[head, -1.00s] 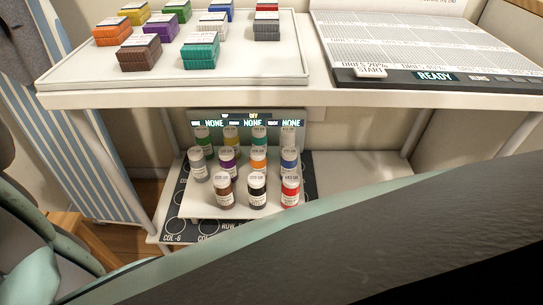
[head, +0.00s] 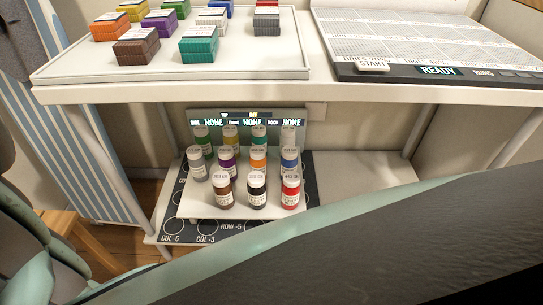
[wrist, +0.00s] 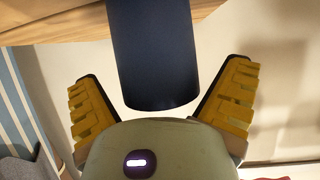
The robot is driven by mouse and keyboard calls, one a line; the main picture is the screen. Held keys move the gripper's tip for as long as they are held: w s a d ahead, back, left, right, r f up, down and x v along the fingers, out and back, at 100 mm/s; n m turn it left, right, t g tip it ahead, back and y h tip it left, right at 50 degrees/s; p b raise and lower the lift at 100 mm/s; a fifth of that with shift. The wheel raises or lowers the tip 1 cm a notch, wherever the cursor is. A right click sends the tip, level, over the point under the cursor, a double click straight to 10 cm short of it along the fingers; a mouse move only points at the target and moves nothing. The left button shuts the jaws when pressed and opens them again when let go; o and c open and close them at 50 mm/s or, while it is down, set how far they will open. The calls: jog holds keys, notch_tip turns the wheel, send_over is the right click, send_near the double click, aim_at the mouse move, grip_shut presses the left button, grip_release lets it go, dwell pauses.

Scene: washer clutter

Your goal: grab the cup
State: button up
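A dark blue cylinder (wrist: 152,45), which looks like the cup, shows at the top centre of the wrist view. Its upper part is cut off by the frame edge. My gripper (wrist: 162,75) is open, with one yellow-padded finger to the left of the cylinder and one to the right. Gaps show between it and both fingers in the picture; I cannot tell its depth between them. Neither the cylinder nor my gripper can be made out in the head view.
A wooden edge (wrist: 60,22) lies behind the cylinder. In the head view, a white table (head: 330,93) bears a tray (head: 60,82) of coloured blocks and a panel reading READY (head: 437,71). Several labelled bottles (head: 257,190) stand on a lower shelf (head: 350,190), whose right part is bare.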

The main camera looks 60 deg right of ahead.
jog(key=c, duration=1)
jog(key=shift+o, duration=0.2)
